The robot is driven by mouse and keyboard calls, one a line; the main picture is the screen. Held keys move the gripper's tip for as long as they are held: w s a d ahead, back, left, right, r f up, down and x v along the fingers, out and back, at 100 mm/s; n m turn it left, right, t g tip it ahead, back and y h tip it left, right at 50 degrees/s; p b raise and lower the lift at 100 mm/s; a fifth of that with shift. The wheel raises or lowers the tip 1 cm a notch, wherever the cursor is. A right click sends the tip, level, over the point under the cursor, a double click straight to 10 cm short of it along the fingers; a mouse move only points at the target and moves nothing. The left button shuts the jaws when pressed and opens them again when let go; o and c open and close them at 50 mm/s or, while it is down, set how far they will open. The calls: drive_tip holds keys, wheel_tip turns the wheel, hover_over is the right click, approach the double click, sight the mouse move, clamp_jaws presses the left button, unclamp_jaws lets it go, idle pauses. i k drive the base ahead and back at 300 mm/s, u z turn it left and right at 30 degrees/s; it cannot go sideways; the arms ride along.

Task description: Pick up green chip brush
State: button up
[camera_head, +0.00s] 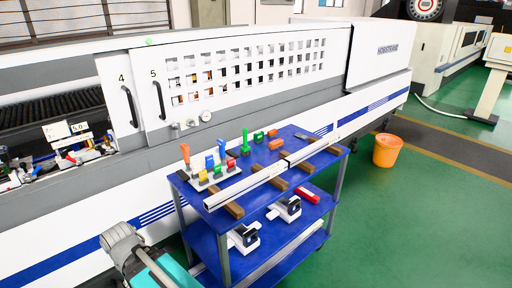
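A green upright object (245,143), which looks like the green chip brush, stands on the blue top of the cart (315,141). It is near the middle of the cart's back edge, to the right of a pale rack (215,181). Its bristles cannot be made out at this size. A smaller green block (259,137) lies just to its right. My gripper is not in view; only a grey and teal part of my arm shows at the bottom left, apart from the cart.
The rack holds an orange-handled tool (185,153), blue tools (222,148) and small coloured pieces. A long pale profile (240,188) lies across brown wooden bars in front. A white machine (240,75) stands close behind the cart. An orange bucket (387,150) stands right.

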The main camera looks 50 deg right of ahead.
sight(245, 149)
drive_tip(key=z, duration=2.85)
drive_tip(key=i, duration=0.8)
drive_tip(key=z, duration=0.15)
